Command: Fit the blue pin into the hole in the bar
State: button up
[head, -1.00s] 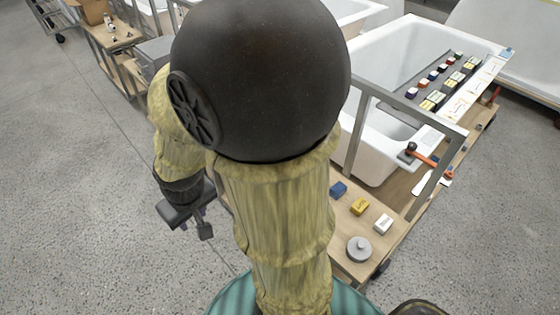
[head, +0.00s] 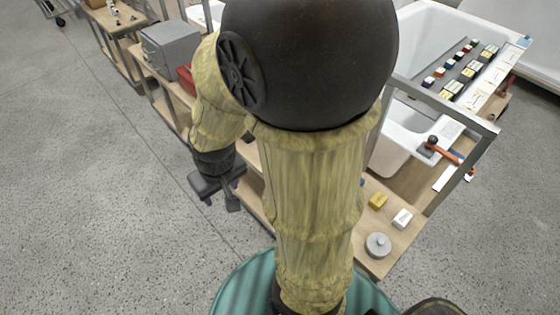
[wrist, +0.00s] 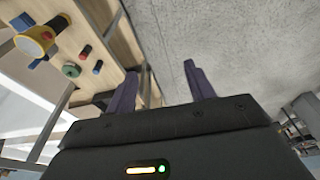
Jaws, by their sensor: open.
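My gripper (head: 221,196) hangs left of my arm in the head view, low over the floor beside the wooden shelf. In the wrist view my gripper (wrist: 161,72) is open, with two dark purple fingers apart and nothing between them. A short blue cylinder (wrist: 97,68), which may be the blue pin, lies on a wooden board at upper left, apart from the fingers. Another blue piece (wrist: 36,62) is at the board's edge. I cannot make out the bar or its hole in either view.
Open floor (head: 90,220) lies left.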

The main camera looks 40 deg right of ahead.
jog(key=w+d+f+n+g+h+b, duration=0.1)
jog(key=d+f+n+g+h+b, duration=0.35)
jog(key=f, duration=0.65)
jog(key=w+d+f+n+g+h+b, duration=0.15)
jog(key=d+f+n+h+b, duration=0.3)
jog(key=d+f, duration=0.5)
jog(key=w+d+f+n+t+h+b, duration=0.2)
jog(key=w+f+n+t+h+b, duration=0.4)
jog(key=w+f+n+t, duration=0.3)
notch_tip(320, 180, down, 4)
jog(key=w+n+h, duration=0.1)
jog(key=w+n, duration=0.1)
jog(key=n, duration=0.1)
jog(key=shift+w+d+r+n+h, duration=0.2)
jog(key=shift+w+d+n+h, duration=0.1)
jog(key=shift+h, duration=0.1)
jog(key=x, duration=1.2)
jog(key=shift+w, duration=0.15)
jog(key=shift+d+r, duration=0.1)
